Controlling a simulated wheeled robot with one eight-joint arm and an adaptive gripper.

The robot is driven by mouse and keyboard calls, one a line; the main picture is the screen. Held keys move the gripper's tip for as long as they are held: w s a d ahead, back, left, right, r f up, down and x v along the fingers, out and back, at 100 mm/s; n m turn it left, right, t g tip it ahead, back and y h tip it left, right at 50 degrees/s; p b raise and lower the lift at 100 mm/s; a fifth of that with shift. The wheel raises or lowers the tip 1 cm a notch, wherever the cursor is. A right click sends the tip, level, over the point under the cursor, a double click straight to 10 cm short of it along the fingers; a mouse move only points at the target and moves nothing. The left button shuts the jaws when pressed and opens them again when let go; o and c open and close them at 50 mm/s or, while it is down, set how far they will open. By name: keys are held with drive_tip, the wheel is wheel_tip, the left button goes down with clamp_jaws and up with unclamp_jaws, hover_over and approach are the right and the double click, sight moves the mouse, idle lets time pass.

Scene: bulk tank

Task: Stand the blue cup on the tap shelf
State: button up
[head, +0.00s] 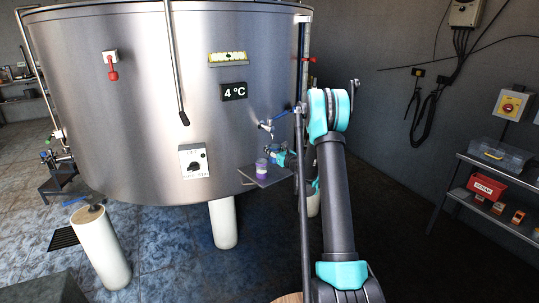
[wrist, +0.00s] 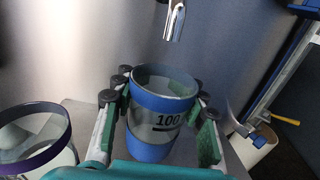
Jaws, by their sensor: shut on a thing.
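The blue cup (wrist: 160,107) is a clear beaker with blue bands and the mark "100". In the wrist view it is upright between the fingers of my gripper (wrist: 158,92), which is shut on it. The tap spout (wrist: 175,20) hangs above and just behind its rim. The tap shelf (wrist: 82,112) shows beneath and around it; I cannot tell whether the cup's base touches it. In the head view the tap shelf (head: 272,181) juts from the tank under the tap (head: 266,126). My gripper (head: 280,153) is partly hidden there, and the blue cup is not clearly visible.
A purple-rimmed cup (wrist: 35,140) stands on the shelf left of my gripper; it also shows in the head view (head: 262,166). The steel tank wall (wrist: 90,40) rises behind. A blue-and-steel upright with a yellow lever (wrist: 284,118) is at the right.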

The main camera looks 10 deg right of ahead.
drive_tip(key=w+f, duration=0.1)
drive_tip(key=f, duration=0.2)
drive_tip(key=shift+w+a, duration=0.35)
drive_tip(key=shift+a, duration=0.05)
drive_tip(key=shift+f, duration=0.25)
drive_tip(key=shift+f, duration=0.1)
drive_tip(key=o, duration=1.1)
drive_tip(key=v, duration=1.2)
